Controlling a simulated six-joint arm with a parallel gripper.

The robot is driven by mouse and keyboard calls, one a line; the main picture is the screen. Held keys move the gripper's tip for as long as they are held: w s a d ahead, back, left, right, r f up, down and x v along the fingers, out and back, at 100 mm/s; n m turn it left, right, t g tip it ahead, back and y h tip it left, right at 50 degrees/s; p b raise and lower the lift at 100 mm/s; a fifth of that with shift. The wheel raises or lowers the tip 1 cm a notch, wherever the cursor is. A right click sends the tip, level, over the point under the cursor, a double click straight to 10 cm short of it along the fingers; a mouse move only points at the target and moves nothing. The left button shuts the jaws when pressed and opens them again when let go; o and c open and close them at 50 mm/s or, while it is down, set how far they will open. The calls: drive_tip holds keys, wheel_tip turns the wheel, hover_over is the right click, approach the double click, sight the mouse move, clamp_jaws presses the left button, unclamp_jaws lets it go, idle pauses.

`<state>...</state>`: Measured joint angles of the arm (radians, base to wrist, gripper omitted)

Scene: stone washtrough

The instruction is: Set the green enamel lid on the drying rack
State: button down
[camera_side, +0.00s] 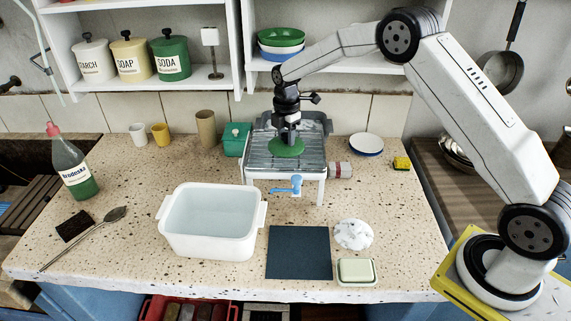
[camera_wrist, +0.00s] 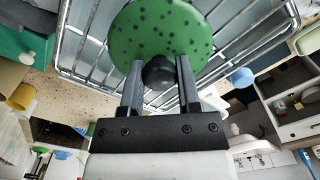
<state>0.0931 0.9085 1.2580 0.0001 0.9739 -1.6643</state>
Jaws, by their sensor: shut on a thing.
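The green enamel lid (camera_side: 287,149) is a round green disc at the metal drying rack (camera_side: 262,160) in the side view. In the wrist view the lid (camera_wrist: 172,32) shows dark speckles and a black knob (camera_wrist: 159,72). My gripper (camera_wrist: 160,75) is shut on the knob, one finger on each side. In the side view my gripper (camera_side: 287,138) is over the rack, right above the lid. The rack's bars (camera_wrist: 92,50) run behind the lid in the wrist view. I cannot tell whether the lid touches the bars.
A green box (camera_side: 235,139) stands left of the rack, and a white plate with a blue rim (camera_side: 366,145) stands right. A blue tap-like piece (camera_side: 288,187) sits at the rack's front. A white basin (camera_side: 210,220) and dark mat (camera_side: 299,252) lie nearer. Shelves (camera_side: 330,72) hang behind.

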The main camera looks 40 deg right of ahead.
sight(286, 135)
drive_tip(key=shift+c, duration=1.6)
unclamp_jaws()
drive_tip(key=shift+f, duration=0.1)
wheel_tip(286, 135, up, 12)
drive_tip(key=shift+r, duration=0.2)
drive_tip(key=s+a+f+m+t, duration=0.1)
drive_tip(key=s+f+m, duration=0.1)
drive_tip(key=s+m, duration=0.4)
drive_tip(key=s+a+f+m, duration=0.2)
drive_tip(key=s+m, duration=0.4)
drive_tip(key=s, duration=0.7)
drive_tip(key=s+a+f+m+t, duration=0.1)
drive_tip(key=s+a+f+m, duration=0.1)
drive_tip(key=s+m, duration=0.4)
drive_tip(key=s+f, duration=0.1)
drive_tip(key=s, duration=0.2)
drive_tip(key=shift+s+a+f+t, duration=0.15)
drive_tip(key=shift+s+f+t, duration=0.05)
drive_tip(key=shift+f+t, duration=0.1)
